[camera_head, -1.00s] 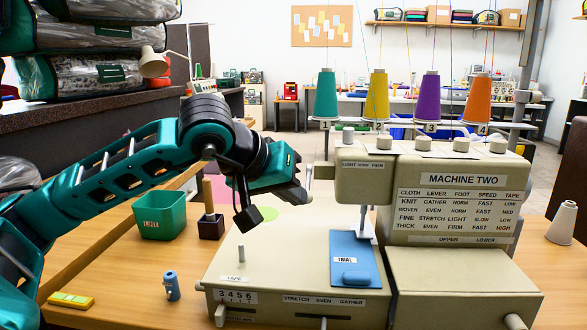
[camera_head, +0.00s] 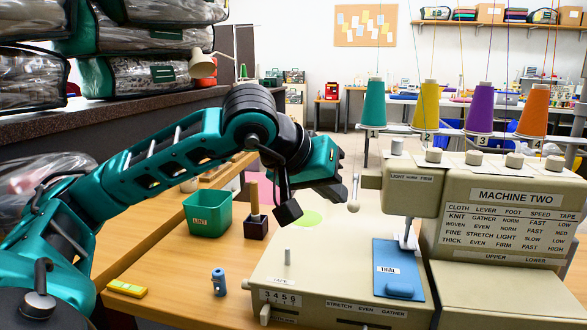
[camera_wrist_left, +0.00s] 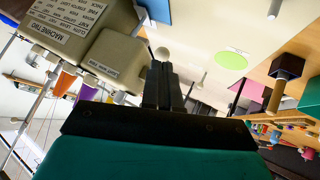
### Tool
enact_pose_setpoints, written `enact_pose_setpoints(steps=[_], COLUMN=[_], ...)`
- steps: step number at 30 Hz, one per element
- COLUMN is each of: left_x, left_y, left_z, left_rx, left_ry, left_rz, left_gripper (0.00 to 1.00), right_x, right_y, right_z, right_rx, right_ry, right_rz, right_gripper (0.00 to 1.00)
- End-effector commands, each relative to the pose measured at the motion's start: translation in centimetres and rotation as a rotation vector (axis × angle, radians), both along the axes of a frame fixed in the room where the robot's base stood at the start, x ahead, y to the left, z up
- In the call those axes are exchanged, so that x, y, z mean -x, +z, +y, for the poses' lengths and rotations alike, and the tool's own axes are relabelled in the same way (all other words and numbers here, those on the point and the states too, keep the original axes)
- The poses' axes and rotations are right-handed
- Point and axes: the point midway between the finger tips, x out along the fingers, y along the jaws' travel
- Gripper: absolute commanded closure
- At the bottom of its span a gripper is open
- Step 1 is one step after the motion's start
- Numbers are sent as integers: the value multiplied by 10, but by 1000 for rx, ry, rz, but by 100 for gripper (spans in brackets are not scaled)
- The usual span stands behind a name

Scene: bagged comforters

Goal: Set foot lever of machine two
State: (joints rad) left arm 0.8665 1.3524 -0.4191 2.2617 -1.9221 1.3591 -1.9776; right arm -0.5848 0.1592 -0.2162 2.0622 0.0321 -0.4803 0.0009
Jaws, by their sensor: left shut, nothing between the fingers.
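Machine two (camera_head: 515,196) is a beige sewing machine at the right. Its foot lever (camera_head: 354,193) is a thin rod ending in a pale ball, at the left side of the head beside the LIGHT NORM FIRM label (camera_head: 411,178). My right gripper is not in view.
A green LINT bin (camera_head: 207,214), a dark block with a wooden peg (camera_head: 256,228), a blue bottle (camera_head: 219,283) and a yellow item (camera_head: 127,288) sit on the table. A blue TRIAL cloth (camera_head: 398,258) lies on the machine bed.

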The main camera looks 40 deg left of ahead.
Motion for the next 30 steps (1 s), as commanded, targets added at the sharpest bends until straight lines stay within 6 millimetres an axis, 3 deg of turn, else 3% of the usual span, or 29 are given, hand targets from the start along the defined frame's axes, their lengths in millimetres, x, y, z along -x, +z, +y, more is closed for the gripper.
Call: enact_pose_setpoints(steps=[1, 9, 15, 21, 30], left_x=[4, 52, 75, 86, 87], left_y=[11, 37, 53, 60, 61], left_z=[1, 3, 4, 3, 3], left_rx=[-3, -5, -4, -2, -1], left_ry=[2, 5, 3, 1, 0], left_rz=[-3, -4, -3, -2, -1], left_gripper=[100, 100, 100, 100, 100], right_x=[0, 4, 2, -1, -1], right_y=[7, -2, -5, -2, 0], right_z=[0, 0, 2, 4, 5], right_rx=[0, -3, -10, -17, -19], right_ry=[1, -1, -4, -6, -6], right_rz=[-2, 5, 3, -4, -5], right_gripper=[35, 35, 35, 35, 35])
